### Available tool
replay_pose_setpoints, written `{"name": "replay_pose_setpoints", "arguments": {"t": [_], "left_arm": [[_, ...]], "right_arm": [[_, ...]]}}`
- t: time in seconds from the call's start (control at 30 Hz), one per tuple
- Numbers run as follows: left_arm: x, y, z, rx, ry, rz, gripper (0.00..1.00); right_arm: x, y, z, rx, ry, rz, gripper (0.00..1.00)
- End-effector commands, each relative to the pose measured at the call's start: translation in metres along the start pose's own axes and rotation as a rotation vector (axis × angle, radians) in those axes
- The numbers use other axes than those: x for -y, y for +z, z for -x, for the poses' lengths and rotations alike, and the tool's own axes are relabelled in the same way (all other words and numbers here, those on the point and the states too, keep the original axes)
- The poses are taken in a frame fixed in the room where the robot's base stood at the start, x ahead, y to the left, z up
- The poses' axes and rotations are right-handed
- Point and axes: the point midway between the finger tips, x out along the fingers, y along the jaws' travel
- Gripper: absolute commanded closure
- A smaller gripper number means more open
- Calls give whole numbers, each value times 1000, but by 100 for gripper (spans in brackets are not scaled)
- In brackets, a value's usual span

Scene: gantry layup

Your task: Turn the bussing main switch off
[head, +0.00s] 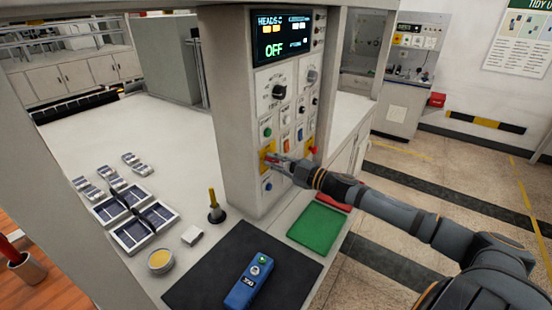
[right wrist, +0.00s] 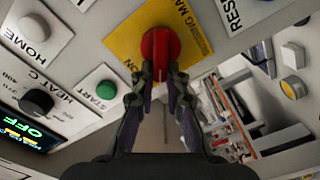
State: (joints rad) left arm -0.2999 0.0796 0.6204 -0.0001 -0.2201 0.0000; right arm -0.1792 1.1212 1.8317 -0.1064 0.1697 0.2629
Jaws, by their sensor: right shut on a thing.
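The bussing main switch (right wrist: 160,50) is a red rotary knob on a yellow plate (right wrist: 120,32) lettered "BUSSING MAIN", partly covered by the switch. In the head view the yellow plate (head: 264,161) is low on the left of the control panel's front. My right gripper (right wrist: 160,75) is shut on the red knob, one finger on each side of its handle. In the head view my right gripper (head: 277,162) reaches the panel from the right and hides most of the knob. I cannot tell which marked position the knob points to. My left gripper is not in view.
The panel display (head: 283,38) reads "OFF". A green START button (right wrist: 106,89), a black knob (right wrist: 36,102) and a HOME button (right wrist: 33,27) surround the switch. Below lie a black mat (head: 215,262) with a blue device (head: 250,282) and a green mat (head: 316,227).

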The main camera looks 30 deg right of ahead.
Motion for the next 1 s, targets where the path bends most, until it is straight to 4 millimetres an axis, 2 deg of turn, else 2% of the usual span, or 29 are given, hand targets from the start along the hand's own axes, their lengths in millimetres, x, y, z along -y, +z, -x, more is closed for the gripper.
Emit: {"name": "replay_pose_setpoints", "arguments": {"t": [0.5, 1.0], "left_arm": [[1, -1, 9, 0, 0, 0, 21], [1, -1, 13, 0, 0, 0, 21]], "right_arm": [[10, 2, 0, 1, 0, 445, 100], [15, 6, 0, 2, -1, 643, 100]]}}
